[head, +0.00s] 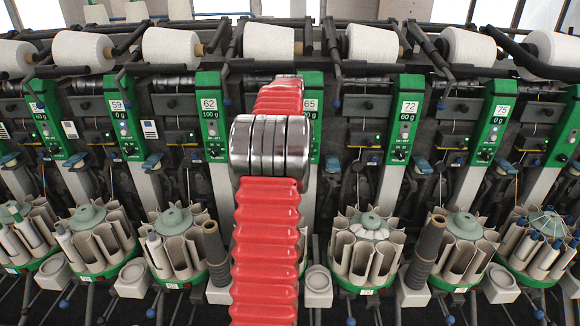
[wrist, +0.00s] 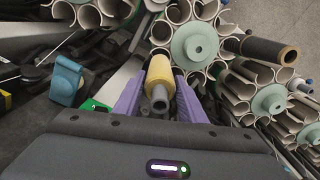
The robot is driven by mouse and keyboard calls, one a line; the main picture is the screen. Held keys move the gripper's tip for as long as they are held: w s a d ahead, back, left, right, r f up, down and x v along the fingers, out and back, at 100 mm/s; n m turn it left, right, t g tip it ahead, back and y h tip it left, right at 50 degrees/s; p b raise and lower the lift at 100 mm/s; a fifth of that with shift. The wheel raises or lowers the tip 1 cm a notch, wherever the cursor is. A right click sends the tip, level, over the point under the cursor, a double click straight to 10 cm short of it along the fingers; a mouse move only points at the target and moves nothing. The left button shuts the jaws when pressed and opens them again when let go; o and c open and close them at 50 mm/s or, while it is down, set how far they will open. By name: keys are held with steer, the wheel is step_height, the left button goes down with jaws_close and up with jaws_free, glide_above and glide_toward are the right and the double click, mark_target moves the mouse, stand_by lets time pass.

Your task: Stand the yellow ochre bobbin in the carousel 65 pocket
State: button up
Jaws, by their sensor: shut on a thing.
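In the wrist view my gripper (wrist: 160,88) has its purple fingers shut on the yellow ochre bobbin (wrist: 159,72), one finger on each side. The bobbin's grey tube end points toward the camera. Its far end overlaps the edge of a carousel (wrist: 194,46) with a pale green hub and open cream pockets. I cannot tell whether that end is inside a pocket or above it. In the head view the 65 label (head: 310,104) shows just right of my red arm. My arm hides the carousel below it, my gripper and the bobbin.
A dark cone (wrist: 265,48) stands out beside the carousel in the wrist view, and another carousel (wrist: 268,100) lies to the right. A blue lever (wrist: 66,80) is at the left. In the head view, carousels 62 (head: 180,245) and 72 (head: 362,245) flank my arm.

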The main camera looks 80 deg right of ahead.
steer(key=shift+f, duration=0.95)
steer(key=shift+f, duration=2.25)
steer(key=shift+f, duration=2.3)
steer(key=shift+f, duration=1.55)
steer(key=o, duration=1)
steer(key=shift+o, duration=0.2)
